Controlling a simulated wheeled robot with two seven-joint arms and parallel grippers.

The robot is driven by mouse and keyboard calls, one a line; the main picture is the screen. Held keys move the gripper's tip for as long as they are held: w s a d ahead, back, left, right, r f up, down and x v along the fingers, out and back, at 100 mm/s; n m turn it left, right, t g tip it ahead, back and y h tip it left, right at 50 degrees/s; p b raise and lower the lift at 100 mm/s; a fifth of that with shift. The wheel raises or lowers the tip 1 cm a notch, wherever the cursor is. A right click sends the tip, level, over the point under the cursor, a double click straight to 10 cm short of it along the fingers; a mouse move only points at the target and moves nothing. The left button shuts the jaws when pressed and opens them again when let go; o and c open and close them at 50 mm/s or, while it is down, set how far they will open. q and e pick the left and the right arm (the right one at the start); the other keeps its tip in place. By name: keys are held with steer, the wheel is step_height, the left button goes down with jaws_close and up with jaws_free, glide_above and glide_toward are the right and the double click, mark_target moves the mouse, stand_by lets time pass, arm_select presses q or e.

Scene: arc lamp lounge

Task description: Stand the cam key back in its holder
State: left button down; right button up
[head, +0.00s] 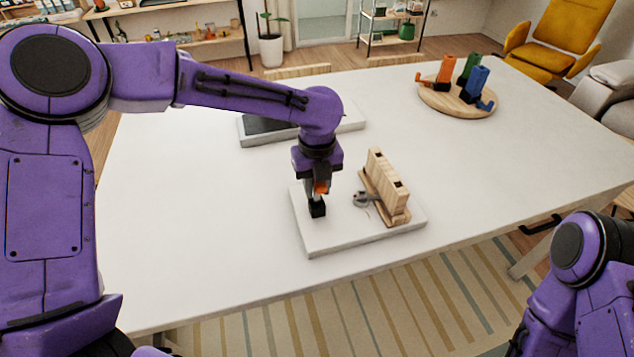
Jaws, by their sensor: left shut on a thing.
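My left gripper (317,208) points down over the white board (340,237), left of the wooden holder. It is shut on what looks like the cam key, of which only a small orange part (321,187) shows between the fingers. The rest of it is hidden by the dark fingertips. I cannot tell whether it touches the board. The wooden holder (379,178) is an upright block on a base, with dark slots in its top, at the board's right side. Part of my right arm shows at the lower right, but its gripper is out of view.
A small grey object (361,199) with a thin pale tail lies against the holder's left side. A dark-topped grey tray (252,139) lies behind. A round wooden board (447,103) with orange, green and blue pieces stands at the back right. The white table (200,240) is otherwise clear.

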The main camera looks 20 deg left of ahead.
arm_select(q)
steer(key=shift+f, duration=0.35)
steer(key=c, duration=0.8)
jaws_free()
steer(key=shift+o, duration=0.2)
